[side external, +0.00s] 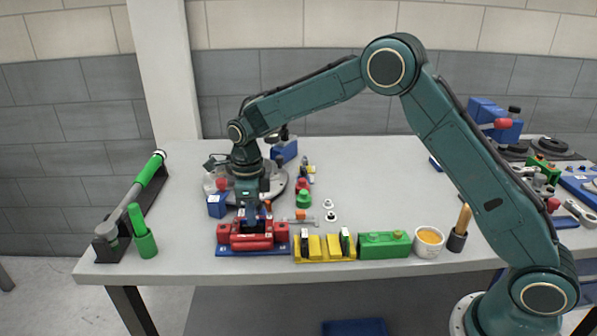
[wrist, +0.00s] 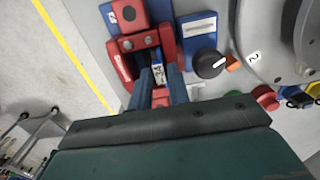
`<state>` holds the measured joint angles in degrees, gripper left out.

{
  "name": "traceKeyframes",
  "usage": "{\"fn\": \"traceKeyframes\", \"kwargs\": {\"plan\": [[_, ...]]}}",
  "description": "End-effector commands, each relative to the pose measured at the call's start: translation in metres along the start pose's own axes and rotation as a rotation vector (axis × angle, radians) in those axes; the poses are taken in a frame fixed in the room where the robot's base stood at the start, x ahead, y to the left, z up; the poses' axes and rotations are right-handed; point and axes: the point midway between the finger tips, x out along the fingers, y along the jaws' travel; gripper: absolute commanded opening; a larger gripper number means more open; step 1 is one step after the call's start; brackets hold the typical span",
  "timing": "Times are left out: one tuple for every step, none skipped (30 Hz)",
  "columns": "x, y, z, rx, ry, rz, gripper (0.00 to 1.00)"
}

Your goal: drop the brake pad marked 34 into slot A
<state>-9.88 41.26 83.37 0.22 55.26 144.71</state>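The brake pad marked 34 (wrist: 158,72) shows its white label between the blue fingers of my gripper (wrist: 160,74) in the wrist view. The fingertips reach down into the red fixture (wrist: 122,66), with red parts around the pad. In the side external view my gripper (side external: 254,219) points down at the red fixture (side external: 252,241) on its blue base. The fingers sit close on both sides of the pad, but whether they grip it is unclear. The lower part of the pad is hidden. I cannot make out a slot marked A.
Right of the fixture stand a yellow rack (side external: 325,255) with dark and green pieces, a green box (side external: 384,245) and a white cup (side external: 428,242). A blue box (wrist: 201,38) and a black knob (wrist: 209,64) are close to the fixture.

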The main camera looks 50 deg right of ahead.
Motion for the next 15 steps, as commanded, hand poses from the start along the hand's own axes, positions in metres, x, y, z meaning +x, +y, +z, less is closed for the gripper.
{"fn": "traceKeyframes", "kwargs": {"plan": [[-0.0001, -0.0001, 0.0001, 0.0, 0.0, 0.0, 0.18], [-0.0001, -0.0001, 0.0, 0.0, 0.0, 0.0, 0.18], [-0.0001, -0.0001, 0.0, 0.0, 0.0, 0.0, 0.18], [-0.0001, -0.0001, 0.0, 0.0, 0.0, 0.0, 0.18], [-0.0001, -0.0001, 0.0, 0.0, 0.0, 0.0, 0.18], [0.0, 0.0, 0.0, 0.0, 0.0, 0.0, 0.18], [0.0, 0.0, 0.0, 0.0, 0.0, 0.0, 0.18], [0.0, 0.0, 0.0, 0.0, 0.0, 0.0, 0.18], [0.0, 0.0, -0.0001, 0.0, 0.0, 0.0, 0.18], [0.0, 0.0, -0.0001, 0.0, 0.0, 0.0, 0.18], [0.0, 0.0, -0.0001, 0.0, 0.0, 0.0, 0.18], [0.0, 0.0, -0.0001, 0.0, 0.0, 0.0, 0.18], [0.0, 0.0, -0.0001, 0.0, 0.0, 0.0, 0.18], [-0.0002, 0.0001, -0.0001, 0.0, 0.0, 0.0, 0.18], [-0.0005, 0.0001, 0.0, 0.0, 0.0, 0.0, 0.18]]}}
